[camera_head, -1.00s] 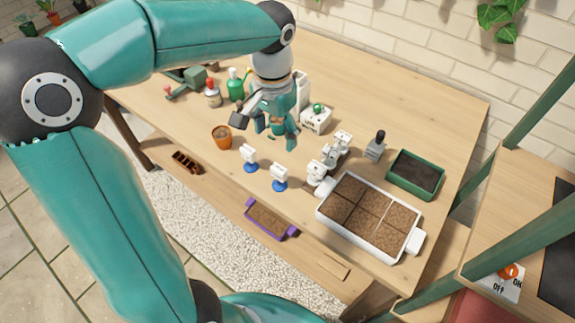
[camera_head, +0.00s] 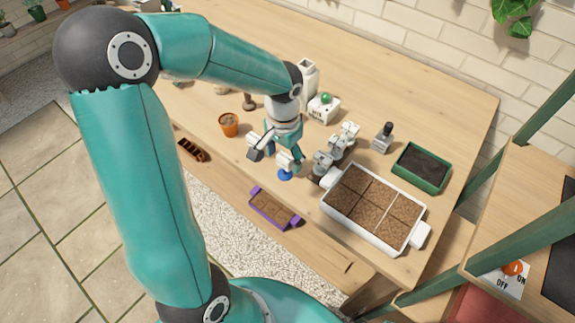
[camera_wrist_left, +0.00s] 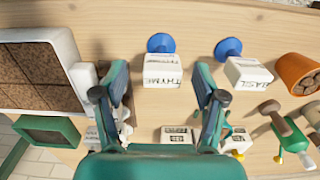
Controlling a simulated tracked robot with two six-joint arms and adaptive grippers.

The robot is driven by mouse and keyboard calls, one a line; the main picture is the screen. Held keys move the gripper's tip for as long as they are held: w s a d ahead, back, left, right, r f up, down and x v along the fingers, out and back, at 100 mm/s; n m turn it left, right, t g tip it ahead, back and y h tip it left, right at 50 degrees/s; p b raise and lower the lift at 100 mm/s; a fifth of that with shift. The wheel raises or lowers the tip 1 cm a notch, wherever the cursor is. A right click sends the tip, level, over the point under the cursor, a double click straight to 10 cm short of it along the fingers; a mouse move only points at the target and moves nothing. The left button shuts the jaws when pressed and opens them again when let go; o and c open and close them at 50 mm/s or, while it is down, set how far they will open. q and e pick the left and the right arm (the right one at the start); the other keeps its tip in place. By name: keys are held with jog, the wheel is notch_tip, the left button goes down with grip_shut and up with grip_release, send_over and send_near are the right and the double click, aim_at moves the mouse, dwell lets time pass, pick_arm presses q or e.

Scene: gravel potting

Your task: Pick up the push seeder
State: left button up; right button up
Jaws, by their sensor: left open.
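My left gripper (camera_head: 273,157) is open and empty over the front part of the bench. In the left wrist view its two fingers (camera_wrist_left: 160,98) are spread apart, with a white block labelled THYME (camera_wrist_left: 161,70) showing between and beyond them. This block has a blue round disc (camera_wrist_left: 161,43); the disc also shows in the head view (camera_head: 285,175). A similar white block labelled BASIL (camera_wrist_left: 247,74) stands to its right in the wrist view. I cannot tell for sure which item is the push seeder. My right gripper is not in view.
A white tray of soil (camera_head: 326,210) and a green planter (camera_head: 422,184) stand to the right. Grey units with white tops (camera_head: 335,150) stand beside the gripper. An orange pot (camera_head: 229,127) is to the left.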

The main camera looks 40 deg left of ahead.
aim_at(284, 168)
pick_arm(q)
notch_tip(284, 168, down, 4)
jog(key=shift+a+f, duration=0.1)
jog(key=c, duration=1.3)
jog(key=shift+r, duration=0.2)
notch_tip(284, 168, up, 20)
jog(key=shift+f+p, duration=0.1)
jog(key=shift+p, duration=0.4)
jog(key=o, duration=0.6)
jog(key=c, duration=0.4)
jog(key=shift+w+f, duration=0.1)
